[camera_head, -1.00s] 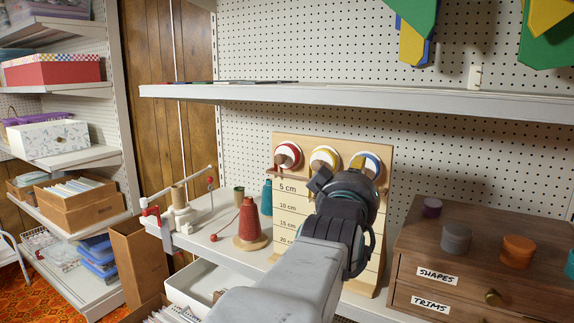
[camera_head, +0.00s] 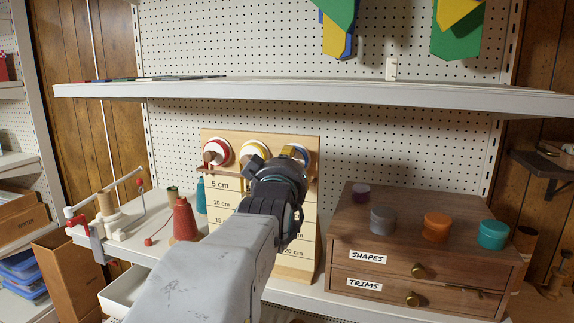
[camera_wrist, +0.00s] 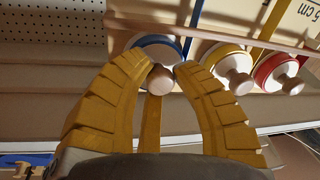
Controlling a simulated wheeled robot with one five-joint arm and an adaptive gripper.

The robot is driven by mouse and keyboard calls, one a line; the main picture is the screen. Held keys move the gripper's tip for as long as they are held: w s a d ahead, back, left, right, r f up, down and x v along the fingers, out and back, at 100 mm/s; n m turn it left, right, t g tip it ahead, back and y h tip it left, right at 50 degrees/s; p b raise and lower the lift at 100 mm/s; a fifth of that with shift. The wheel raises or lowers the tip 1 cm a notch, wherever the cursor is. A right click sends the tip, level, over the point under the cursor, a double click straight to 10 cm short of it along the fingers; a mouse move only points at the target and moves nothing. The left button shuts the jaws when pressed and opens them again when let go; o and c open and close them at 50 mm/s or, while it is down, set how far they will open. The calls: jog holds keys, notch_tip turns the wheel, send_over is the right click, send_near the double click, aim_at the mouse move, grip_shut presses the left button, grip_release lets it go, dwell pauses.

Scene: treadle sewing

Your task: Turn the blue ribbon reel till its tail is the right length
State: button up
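The blue reel (camera_wrist: 152,42) has a white face and a round wooden knob (camera_wrist: 160,80). In the head view the blue reel (camera_head: 303,153) is at the top right of the wooden board (camera_head: 222,141), largely hidden by my gripper (camera_head: 286,154). In the wrist view, upside down, my gripper's (camera_wrist: 163,66) yellow fingers stand around the knob, their tips close against it. Whether they press on it is unclear. The blue ribbon (camera_wrist: 197,14) runs along the board from the reel. Its free end is out of sight. The board carries 5 to 20 cm marks.
The yellow reel (camera_wrist: 229,60) and red reel (camera_wrist: 276,68) sit close beside the blue one. A red thread cone (camera_head: 184,220) stands left of the board, a drawer cabinet (camera_head: 425,258) right of it. A shelf (camera_head: 300,96) overhangs above.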

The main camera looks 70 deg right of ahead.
grip_shut()
jog(key=b, duration=0.3)
jog(key=shift+f+m, duration=0.25)
jog(key=shift+m, duration=0.05)
jog(key=m+b, duration=0.1)
jog(key=b, duration=0.3)
jog(key=shift+b, duration=0.35)
jog(key=m+b, duration=0.1)
jog(key=b, duration=0.1)
jog(key=shift+r+h+b, duration=0.15)
jog(key=shift+h+b, duration=0.15)
jog(key=shift+r+m, duration=0.2)
jog(key=shift+m, duration=0.1)
jog(key=shift+o, duration=1.4)
grip_release()
